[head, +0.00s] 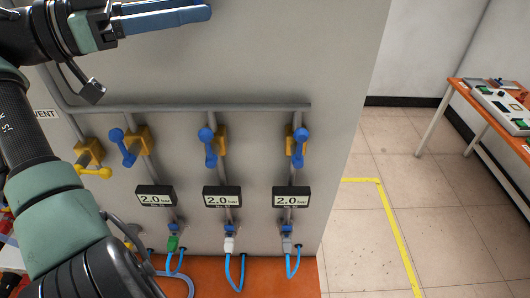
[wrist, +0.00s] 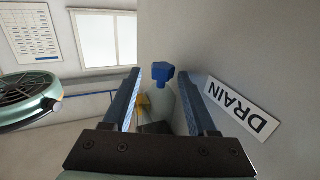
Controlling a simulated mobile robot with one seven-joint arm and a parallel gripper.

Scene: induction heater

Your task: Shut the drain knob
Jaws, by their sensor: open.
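The blue drain knob (wrist: 162,73) shows in the wrist view, straight ahead between the tips of my fingers. A tilted DRAIN label (wrist: 242,107) is on the grey panel to its right. My gripper (wrist: 158,82) is open, with one blue finger on each side of the knob in the picture. I cannot tell whether either finger touches it. In the head view my gripper (head: 207,8) is at the top edge, in front of the upper panel. The drain knob cannot be made out there.
A VENT label (head: 45,114) is at left. An orange table (head: 485,120) stands at right; the floor between is clear.

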